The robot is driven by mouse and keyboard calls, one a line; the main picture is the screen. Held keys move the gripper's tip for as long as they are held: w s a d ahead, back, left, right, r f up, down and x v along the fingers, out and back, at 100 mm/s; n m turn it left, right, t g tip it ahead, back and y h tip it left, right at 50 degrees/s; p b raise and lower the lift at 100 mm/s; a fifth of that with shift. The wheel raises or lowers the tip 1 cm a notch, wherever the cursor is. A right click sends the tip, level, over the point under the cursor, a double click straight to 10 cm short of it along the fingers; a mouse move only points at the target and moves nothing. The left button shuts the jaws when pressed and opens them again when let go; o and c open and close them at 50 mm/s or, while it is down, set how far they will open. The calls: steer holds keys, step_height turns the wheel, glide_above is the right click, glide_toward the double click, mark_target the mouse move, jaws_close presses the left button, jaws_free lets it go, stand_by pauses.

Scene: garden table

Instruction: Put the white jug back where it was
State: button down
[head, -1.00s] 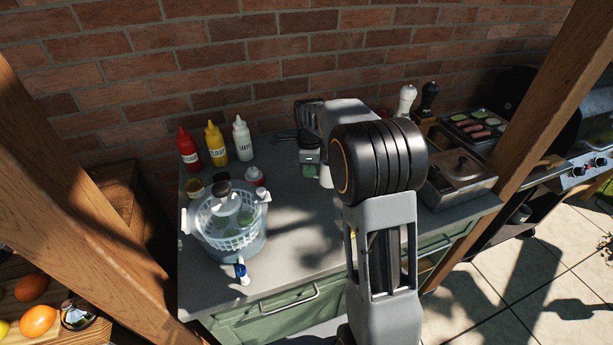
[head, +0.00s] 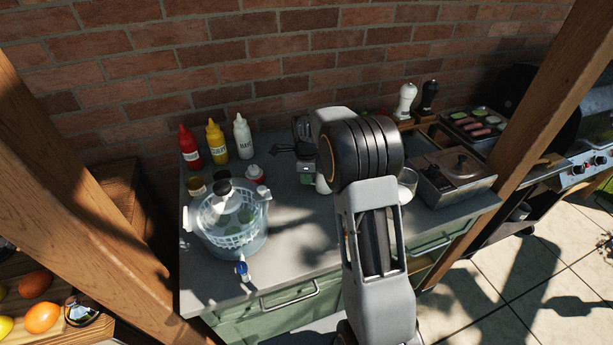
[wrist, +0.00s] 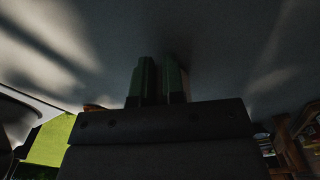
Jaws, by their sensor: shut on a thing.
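My gripper (head: 307,178) is low over the grey worktop, left of my large arm joint. Its green fingertips (wrist: 159,82) stand close together in the wrist view, with the shadowed grey surface beyond them. It is shut on the white jug (head: 322,184). Only a small white part of the jug shows beside the fingers in the head view, and my arm hides the rest. I cannot tell whether the jug touches the worktop.
A salad spinner (head: 230,222) stands at the left, with red, yellow and white sauce bottles (head: 216,143) behind it. A white cup-like thing (head: 407,186) stands right of my arm, near a lidded metal pan (head: 455,175). The worktop between spinner and arm is mostly clear.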

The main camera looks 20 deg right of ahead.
steer(key=shift+f, duration=0.2)
steer(key=c, duration=1.2)
jaws_free()
steer(key=shift+r, duration=0.1)
step_height(320, 180, up, 12)
steer(key=shift+f, duration=0.1)
steer(key=s+a+n+t, duration=0.2)
steer(key=s+n, duration=0.9)
steer(key=s, duration=0.1)
steer(key=s+a+n+t, duration=0.2)
steer(key=s+a+n, duration=0.1)
steer(key=s+n, duration=0.8)
steer(key=shift+s+a+f+n, duration=0.15)
steer(key=shift+s+a+n, duration=0.2)
steer(key=shift+s, duration=0.6)
